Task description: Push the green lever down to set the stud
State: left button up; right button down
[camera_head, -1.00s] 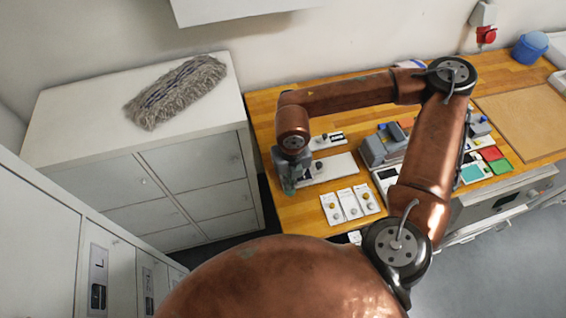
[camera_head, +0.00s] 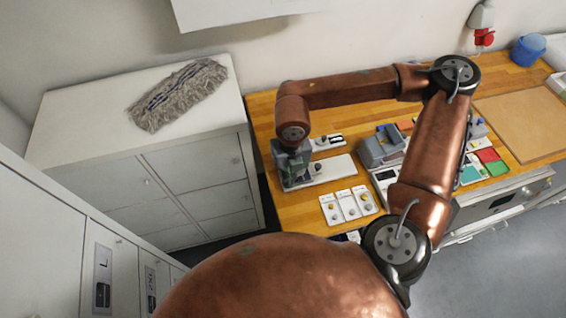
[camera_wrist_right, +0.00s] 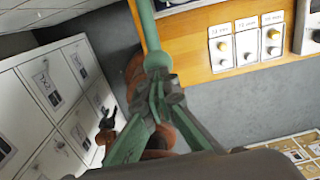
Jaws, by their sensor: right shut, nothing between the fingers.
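In the right wrist view a green bar, which looks like the green lever (camera_wrist_right: 149,32), runs down from the top edge to my right gripper (camera_wrist_right: 161,84). My right gripper is shut, with nothing held between its fingers. The fingertips meet at the bar's near end and seem to touch it, though contact is not certain. In the head view my right gripper (camera_head: 289,182) is at the left end of the wooden bench, beside a white base plate (camera_head: 335,170). The press and most of the lever are hidden there by my gripper and wrist. My left gripper is out of view.
White cards with studs (camera_head: 348,205) lie on the bench (camera_head: 300,214) near its front edge. A grey device (camera_head: 381,147) stands to their right. A white cabinet (camera_head: 70,120) with a mop head (camera_head: 178,95) on top is left of the bench, across a narrow gap.

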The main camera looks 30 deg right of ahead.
notch_tip(320, 180, up, 8)
jog(key=p, duration=0.3)
jog(key=shift+r+p, duration=0.25)
jog(key=shift+p, duration=0.1)
dwell(0.4)
